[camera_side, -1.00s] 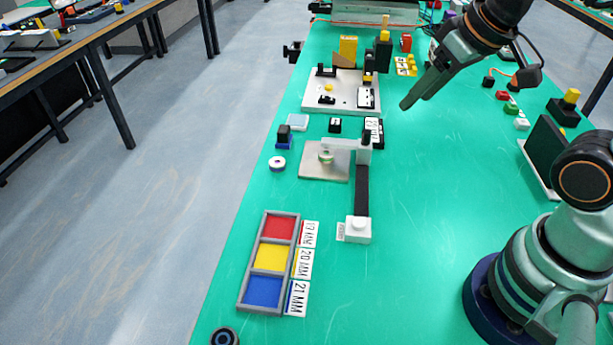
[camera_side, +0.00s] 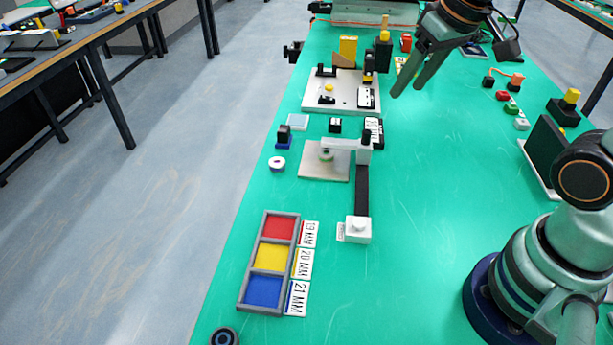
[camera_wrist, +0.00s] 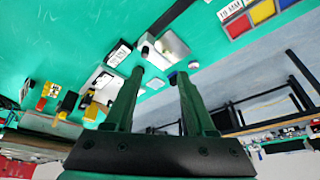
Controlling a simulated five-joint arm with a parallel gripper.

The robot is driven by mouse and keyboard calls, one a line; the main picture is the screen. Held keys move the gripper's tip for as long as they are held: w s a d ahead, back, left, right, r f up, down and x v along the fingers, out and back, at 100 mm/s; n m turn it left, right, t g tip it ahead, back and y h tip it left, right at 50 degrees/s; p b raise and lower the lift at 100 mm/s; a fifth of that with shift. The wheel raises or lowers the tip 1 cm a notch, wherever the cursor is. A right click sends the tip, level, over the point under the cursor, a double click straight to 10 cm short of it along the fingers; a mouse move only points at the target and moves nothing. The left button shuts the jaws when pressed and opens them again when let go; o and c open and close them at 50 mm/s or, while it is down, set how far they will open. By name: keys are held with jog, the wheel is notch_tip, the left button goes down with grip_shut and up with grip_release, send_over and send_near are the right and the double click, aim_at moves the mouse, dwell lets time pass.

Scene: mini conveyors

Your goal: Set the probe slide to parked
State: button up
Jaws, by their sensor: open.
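The probe slide shows in the side view as a white arm (camera_side: 345,145) at the far end of a black rail (camera_side: 362,190). The arm reaches left over a beige plate (camera_side: 315,172) with a small round piece under its tip. A white block (camera_side: 357,230) with a small label stands at the rail's near end. My gripper (camera_side: 406,91) is open and empty, up and to the right of the slide, apart from it. In the wrist view my gripper (camera_wrist: 160,75) has its fingers spread, with the plate (camera_wrist: 176,47) beyond them; slide details are too small to tell.
A tray (camera_side: 240,290) with red, yellow and blue compartments lies near left. A white fixture board (camera_side: 313,103) with black parts stands beyond the plate. A white ring (camera_side: 277,163) lies left of the plate. The green bench right of the rail is clear.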

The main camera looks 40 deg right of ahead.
jog(key=w+d+f+m+g, duration=0.2)
jog(key=w, duration=0.5)
jog(key=m+g, duration=0.2)
send_over(367, 131)
notch_tip(367, 131, down, 5)
notch_tip(367, 131, down, 12)
jog(key=shift+r, duration=0.1)
grip_shut()
dwell(1.2)
